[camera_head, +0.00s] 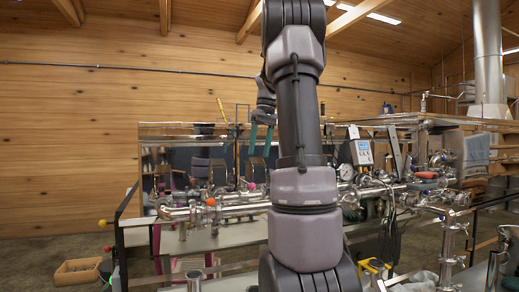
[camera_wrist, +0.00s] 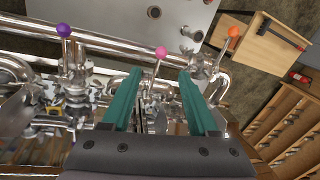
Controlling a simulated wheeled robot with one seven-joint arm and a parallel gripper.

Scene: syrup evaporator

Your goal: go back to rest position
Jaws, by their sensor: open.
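My gripper (camera_wrist: 160,80) shows in the wrist view with two teal fingers held apart and nothing between them but the view of the pipework below. In the head view my gripper (camera_head: 262,135) hangs fingers-down over the evaporator bench, partly hidden behind my own arm. A pink-knobbed valve lever (camera_wrist: 161,53) appears between the fingertips in the wrist view. A purple knob (camera_wrist: 64,30) is to the left and an orange knob (camera_wrist: 233,31) to the right. I cannot tell how far the fingertips are from the pipes.
The steel evaporator (camera_head: 225,205) with pipes and valves spans the middle. A digital meter box (camera_head: 361,152) and a round gauge (camera_head: 347,172) stand right of my arm. A wooden crate (camera_head: 78,272) lies on the floor at left.

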